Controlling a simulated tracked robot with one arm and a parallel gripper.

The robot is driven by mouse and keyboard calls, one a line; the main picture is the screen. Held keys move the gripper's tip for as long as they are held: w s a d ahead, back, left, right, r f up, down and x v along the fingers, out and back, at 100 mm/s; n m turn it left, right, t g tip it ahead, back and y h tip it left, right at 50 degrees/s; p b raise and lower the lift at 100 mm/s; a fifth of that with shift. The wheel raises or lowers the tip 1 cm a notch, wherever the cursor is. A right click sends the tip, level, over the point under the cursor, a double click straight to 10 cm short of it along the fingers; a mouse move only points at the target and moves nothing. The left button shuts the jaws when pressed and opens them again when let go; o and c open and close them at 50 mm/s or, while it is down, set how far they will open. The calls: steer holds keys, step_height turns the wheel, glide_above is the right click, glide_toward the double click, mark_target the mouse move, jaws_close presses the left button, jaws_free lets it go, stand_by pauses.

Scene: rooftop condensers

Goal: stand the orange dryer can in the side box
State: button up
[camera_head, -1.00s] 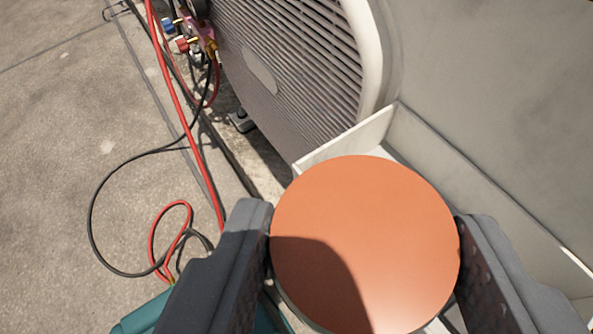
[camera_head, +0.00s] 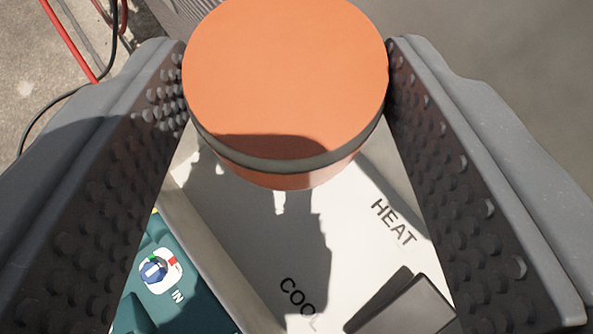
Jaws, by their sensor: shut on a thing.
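The orange dryer can (camera_head: 285,75) is between the two studded jaws of my gripper (camera_head: 286,48), which is shut on it. I see its round orange top, a dark band below the rim and a strip of its orange side. The can hangs over the white side box (camera_head: 213,255), whose pale floor carries the words HEAT and COOL. The can's shadow falls across that floor. The can's lower end is hidden, so I cannot tell whether it touches the floor.
A dark grey flap or block (camera_head: 408,303) lies on the box floor near the bottom. A teal unit (camera_head: 190,285) with a blue knob stands just left of the box wall. A red hose (camera_head: 68,40) and a black hose run over the concrete at upper left.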

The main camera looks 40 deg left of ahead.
steer(key=shift+s+a+f+b, duration=0.1)
steer(key=shift+f+b, duration=0.65)
steer(key=shift+f, duration=2.45)
steer(key=shift+f, duration=0.6)
steer(key=o, duration=1)
steer(key=shift+s, duration=0.1)
steer(key=shift+r, duration=0.3)
steer(key=p+v, duration=0.2)
steer(key=v, duration=1)
steer(key=shift+r, duration=0.35)
